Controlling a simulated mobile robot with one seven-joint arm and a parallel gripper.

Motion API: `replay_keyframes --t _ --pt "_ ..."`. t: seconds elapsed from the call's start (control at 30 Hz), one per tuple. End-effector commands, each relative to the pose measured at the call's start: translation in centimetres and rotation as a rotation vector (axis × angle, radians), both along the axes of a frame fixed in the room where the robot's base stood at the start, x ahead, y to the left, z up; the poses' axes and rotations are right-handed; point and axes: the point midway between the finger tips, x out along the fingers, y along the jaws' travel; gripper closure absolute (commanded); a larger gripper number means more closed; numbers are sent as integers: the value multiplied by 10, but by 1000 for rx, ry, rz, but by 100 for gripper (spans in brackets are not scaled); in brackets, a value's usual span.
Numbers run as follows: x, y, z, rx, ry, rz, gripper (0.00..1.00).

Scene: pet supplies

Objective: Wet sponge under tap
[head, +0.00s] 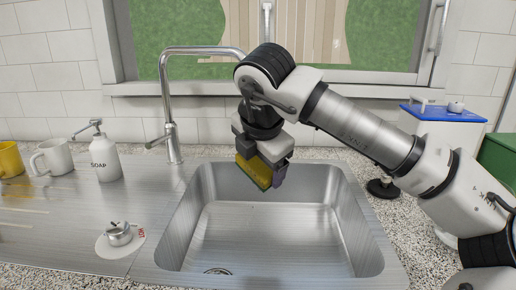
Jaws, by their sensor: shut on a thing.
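The sponge (250,173), yellow with a dark green side, is held tilted in my gripper (262,166). My gripper is shut on it and points down over the back part of the steel sink (358,222). The sponge is apart from the basin floor. The chrome tap (168,110) stands behind the sink at the left, with its spout arching right toward my wrist. The spout's end is hidden behind my arm. The tap's lever (156,143) sticks out to the left. I see no running water.
A soap bottle (104,160), a white mug (52,158) and a yellow mug (10,161) stand at the left. A small metal pot-like object (119,234) sits on a white disc. A white box with a blue top (440,112) stands right. The basin is empty.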

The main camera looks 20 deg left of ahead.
Motion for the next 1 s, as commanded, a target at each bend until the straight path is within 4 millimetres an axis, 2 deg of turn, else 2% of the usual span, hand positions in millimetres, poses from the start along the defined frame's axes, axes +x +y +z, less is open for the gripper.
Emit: replay_keyframes --t 0.2,0.73,1.0 --pt "-2 -1 3 0 -1 0 37" --pt "-40 -17 35 -1 -1 -2 37" --pt "-47 -19 40 0 0 0 37"
